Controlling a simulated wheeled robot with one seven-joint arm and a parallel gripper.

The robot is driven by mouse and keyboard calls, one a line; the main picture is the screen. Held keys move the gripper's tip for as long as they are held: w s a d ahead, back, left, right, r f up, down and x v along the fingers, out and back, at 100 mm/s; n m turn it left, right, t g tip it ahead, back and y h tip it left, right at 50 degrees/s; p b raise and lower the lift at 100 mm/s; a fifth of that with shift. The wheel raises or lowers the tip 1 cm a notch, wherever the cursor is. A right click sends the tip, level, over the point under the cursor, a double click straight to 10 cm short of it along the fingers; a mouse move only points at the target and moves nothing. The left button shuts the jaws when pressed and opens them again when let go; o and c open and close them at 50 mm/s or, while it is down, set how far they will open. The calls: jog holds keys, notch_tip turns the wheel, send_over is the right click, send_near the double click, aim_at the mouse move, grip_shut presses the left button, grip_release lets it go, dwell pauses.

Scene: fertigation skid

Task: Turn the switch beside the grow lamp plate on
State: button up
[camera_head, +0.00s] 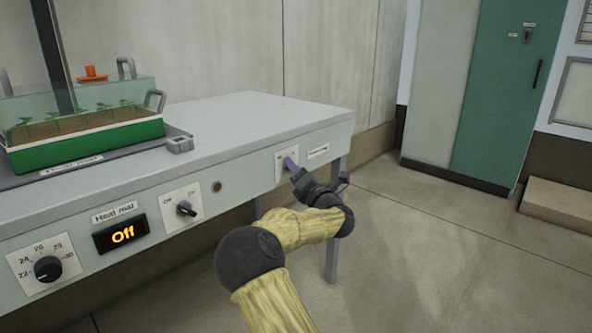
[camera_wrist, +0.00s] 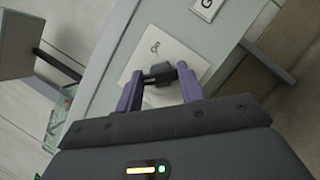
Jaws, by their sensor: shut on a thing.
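The switch beside the grow lamp plate sits on a white square panel (camera_head: 281,160) at the right end of the bench front. The small label plate (camera_head: 318,151) is just right of it; in the wrist view only a letter "G" shows on this plate (camera_wrist: 207,7). My gripper (camera_head: 291,165) reaches the switch from the front right. In the wrist view its two purple fingers (camera_wrist: 160,82) are on either side of the switch's dark knob (camera_wrist: 158,70), shut on it. The fingers hide much of the switch in the head view, so its setting is unclear.
Left on the bench front are the heat mat switch (camera_head: 186,209), a display reading "Off" (camera_head: 123,235) and a temperature dial (camera_head: 48,269). A green seedling tray (camera_head: 88,143) stands on the bench. A green cabinet (camera_head: 505,90) stands behind.

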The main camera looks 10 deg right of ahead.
jog(key=shift+r+m+p, duration=0.1)
jog(key=shift+m+p, duration=0.2)
jog(key=shift+p, duration=0.05)
jog(key=m+g+p, duration=0.2)
jog(key=m+p, duration=0.3)
jog(key=p, duration=0.3)
jog(key=m+g+h+p, duration=0.1)
jog(key=m+g+p, duration=0.1)
jog(key=m+p, duration=0.4)
jog(key=m+g+h+p, duration=0.1)
jog(key=m+p, duration=0.4)
jog(key=p, duration=0.5)
jog(key=shift+r+g+p, duration=0.2)
jog(key=shift+g+p, duration=0.2)
jog(key=shift+g, duration=0.1)
jog(key=shift+m, duration=0.3)
jog(key=shift+f, duration=0.1)
jog(key=o, duration=1)
jog(key=shift+s, duration=0.1)
